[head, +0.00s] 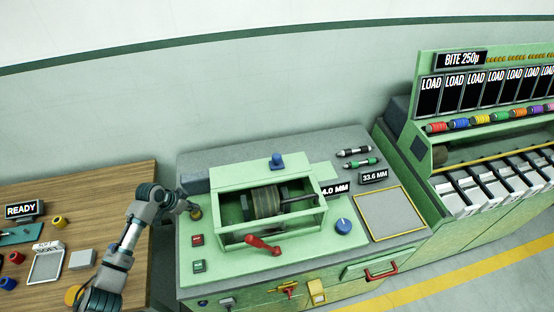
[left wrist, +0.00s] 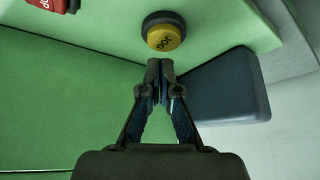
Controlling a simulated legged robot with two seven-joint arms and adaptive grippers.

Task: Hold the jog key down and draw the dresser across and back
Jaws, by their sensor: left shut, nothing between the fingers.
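The jog key (left wrist: 165,38) is a round yellow button in a black ring, lettered JOG, on a green panel in the left wrist view. My left gripper (left wrist: 160,66) is shut and empty, its tips just short of the key in the picture. In the head view the left gripper (head: 193,206) is over the panel's left edge, with the jog key (head: 196,214) beside its tips. A ribbed wheel (head: 264,202) sits in a green open frame. A red-handled lever (head: 262,244) is in front and a blue knob (head: 277,160) on top; I cannot tell which belongs to the dresser.
A dark block (left wrist: 215,88) stands close right of my left gripper in the wrist view. A wooden table (head: 110,180) is at left. Red (head: 197,240) and green (head: 198,266) keys lie below the jog key. A green rack machine (head: 420,160) stands at right.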

